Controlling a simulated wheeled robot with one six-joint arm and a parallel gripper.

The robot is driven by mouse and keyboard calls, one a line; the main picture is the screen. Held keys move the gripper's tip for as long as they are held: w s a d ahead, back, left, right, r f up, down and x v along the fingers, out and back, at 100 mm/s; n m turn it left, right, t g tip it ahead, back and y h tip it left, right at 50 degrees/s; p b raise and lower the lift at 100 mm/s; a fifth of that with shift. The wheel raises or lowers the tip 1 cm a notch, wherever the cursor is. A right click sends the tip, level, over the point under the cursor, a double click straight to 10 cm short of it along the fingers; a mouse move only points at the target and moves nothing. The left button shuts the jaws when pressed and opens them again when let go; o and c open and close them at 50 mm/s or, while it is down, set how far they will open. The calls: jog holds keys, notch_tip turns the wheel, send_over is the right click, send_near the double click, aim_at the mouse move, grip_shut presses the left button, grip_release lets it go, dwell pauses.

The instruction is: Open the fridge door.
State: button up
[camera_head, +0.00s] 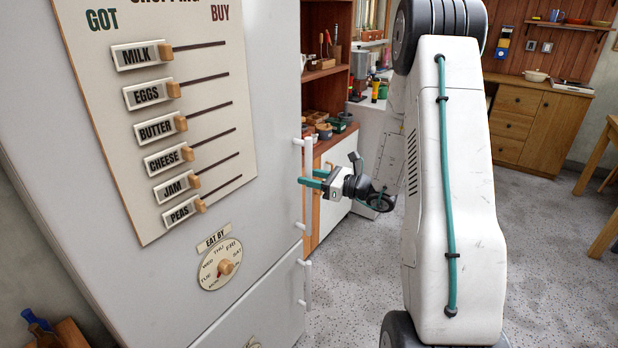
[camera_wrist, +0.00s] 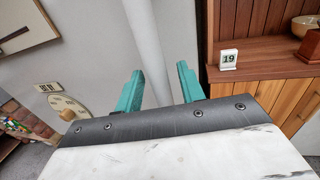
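The fridge (camera_head: 240,130) stands at the left, and its white door looks closed. A white vertical bar handle (camera_head: 308,215) runs along the upper door's right edge. My gripper (camera_head: 311,179) is at that handle, at about mid-height, with its teal fingers pointing left. The lower part of the handle is hidden behind the gripper body in the wrist view.
A lower door handle (camera_head: 306,284) sits below. A shopping board (camera_head: 170,110) and a dial (camera_head: 225,266) are on the door. A wooden shelf unit (camera_head: 325,85) stands just right of the fridge. Speckled floor (camera_head: 350,290) is clear between fridge and my arm.

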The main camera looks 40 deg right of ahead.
jog(key=shift+w+a, duration=0.2)
jog(key=shift+w, duration=0.1)
grip_shut()
jog(key=shift+s, duration=0.1)
